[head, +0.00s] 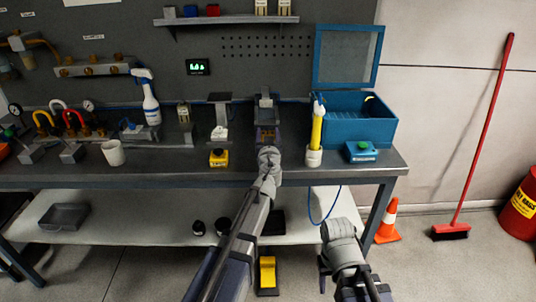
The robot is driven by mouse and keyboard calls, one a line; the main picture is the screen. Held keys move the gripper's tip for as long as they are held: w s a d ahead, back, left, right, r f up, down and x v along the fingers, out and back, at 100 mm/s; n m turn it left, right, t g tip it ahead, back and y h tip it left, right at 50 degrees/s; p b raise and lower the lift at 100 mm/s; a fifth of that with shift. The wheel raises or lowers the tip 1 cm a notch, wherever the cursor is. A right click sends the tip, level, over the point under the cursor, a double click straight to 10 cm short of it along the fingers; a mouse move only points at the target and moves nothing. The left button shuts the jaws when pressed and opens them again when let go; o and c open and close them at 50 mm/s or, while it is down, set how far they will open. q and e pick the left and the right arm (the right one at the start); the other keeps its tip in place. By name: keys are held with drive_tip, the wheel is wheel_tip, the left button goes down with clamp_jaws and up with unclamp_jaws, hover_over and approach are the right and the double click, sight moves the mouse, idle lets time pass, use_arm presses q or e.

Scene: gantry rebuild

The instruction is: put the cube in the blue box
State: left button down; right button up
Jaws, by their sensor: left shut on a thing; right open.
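The blue box (345,128) stands at the right end of the bench with its windowed lid (347,57) raised; a small yellow thing shows inside. My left gripper (267,142) reaches to the middle of the bench, at the foot of a grey upright device (266,112). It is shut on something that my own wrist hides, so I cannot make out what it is. I cannot clearly pick out the task's cube; small grey, blue and red blocks (213,10) sit on the wall shelf. My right gripper (338,240) is open, low in front of the bench.
A white holder with a yellow tool (316,135) and a box with a green button (360,151) stand before the blue box. A spray bottle (148,98), white mug (113,153) and yellow button box (219,157) are on the bench. A traffic cone (388,222) stands right.

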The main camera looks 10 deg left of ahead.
use_arm(q)
drive_tip(key=shift+f+b, duration=1.9)
drive_tip(key=shift+f, duration=0.5)
drive_tip(key=shift+f, duration=0.15)
drive_tip(key=shift+c, duration=0.6)
unclamp_jaws()
drive_tip(key=shift+s, duration=0.15)
drive_tip(key=v, duration=1.1)
drive_tip(key=shift+s, duration=0.3)
drive_tip(key=shift+o, duration=0.4)
drive_tip(key=shift+d, duration=0.15)
